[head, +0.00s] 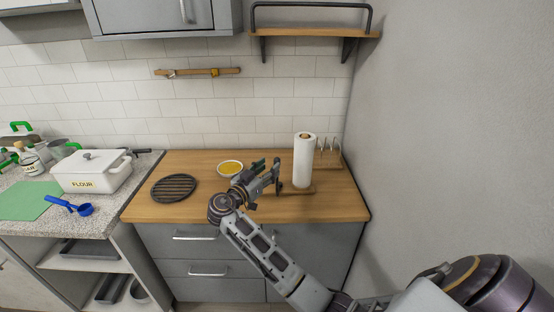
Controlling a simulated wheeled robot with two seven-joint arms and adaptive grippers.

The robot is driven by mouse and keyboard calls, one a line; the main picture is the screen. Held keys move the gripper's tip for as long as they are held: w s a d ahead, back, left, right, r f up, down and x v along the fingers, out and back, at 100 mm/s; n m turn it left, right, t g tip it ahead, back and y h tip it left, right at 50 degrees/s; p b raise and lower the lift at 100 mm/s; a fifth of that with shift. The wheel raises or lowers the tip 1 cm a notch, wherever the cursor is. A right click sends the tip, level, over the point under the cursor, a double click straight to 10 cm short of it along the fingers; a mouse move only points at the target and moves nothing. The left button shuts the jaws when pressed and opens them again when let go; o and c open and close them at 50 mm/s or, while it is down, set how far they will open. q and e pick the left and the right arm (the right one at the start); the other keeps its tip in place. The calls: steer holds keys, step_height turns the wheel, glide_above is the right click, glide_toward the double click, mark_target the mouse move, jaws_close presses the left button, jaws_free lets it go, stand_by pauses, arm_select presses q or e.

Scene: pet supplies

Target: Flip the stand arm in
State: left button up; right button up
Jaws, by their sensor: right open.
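A white paper roll (304,162) stands upright on a wooden base (303,190) near the right of the wooden counter. Just right of it is a small wooden stand with thin upright prongs (329,153), partly hidden by the roll. I cannot tell which part is the stand arm; no swung-out arm shows clearly. My right gripper (270,172) is open and empty above the counter, left of the roll. Its fingers point toward the roll and appear apart from it. My left gripper is not in view.
A yellow-filled bowl (230,168) sits behind my right gripper, and a black round grate (174,188) lies to its left. A white flour box (92,172) and blue scoop (76,206) are on the stone counter. The grey wall (440,130) bounds the right.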

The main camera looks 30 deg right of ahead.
mark_target(275, 162)
steer(key=p+x, duration=0.1)
steer(key=x, duration=0.4)
steer(key=shift+d, duration=0.15)
steer(key=shift+w+d+p, duration=0.3)
steer(key=shift+d, duration=0.15)
jaws_close()
